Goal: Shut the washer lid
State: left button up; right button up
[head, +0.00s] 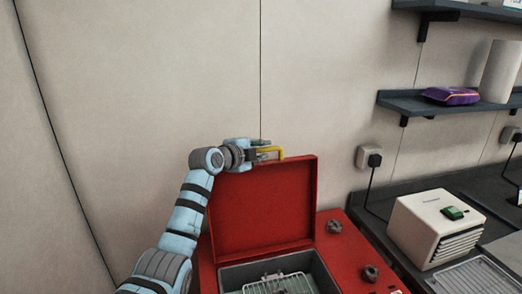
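The washer (345,262) is a red box-shaped unit at the bottom middle of the head view. Its red lid (262,212) stands open, nearly upright, at the back of the grey-rimmed basin. A yellow handle (273,150) shows at the lid's top edge. My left gripper (264,151) is at this handle, with its fingers pointing right and overlapping it in the picture. I cannot tell whether the fingers grip the handle or only surround it. My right gripper is not in view.
A wire basket (280,285) sits in the basin. Two dark knobs (334,226) are on the washer's right side. A white box-shaped device (433,228) stands on the dark counter to the right. Wall shelves (410,103) hang at the upper right.

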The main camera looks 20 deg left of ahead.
pick_arm(q)
grip_shut()
jog(key=s+d+f+m+t+b, duration=0.2)
jog(key=s+d+m+t+b, duration=0.2)
jog(key=s+d, duration=0.9)
jog(key=s+m, duration=0.1)
jog(key=s, duration=0.3)
jog(key=shift+s+t+b, duration=0.15)
jog(key=shift+t+b, duration=0.2)
jog(key=shift+t, duration=0.05)
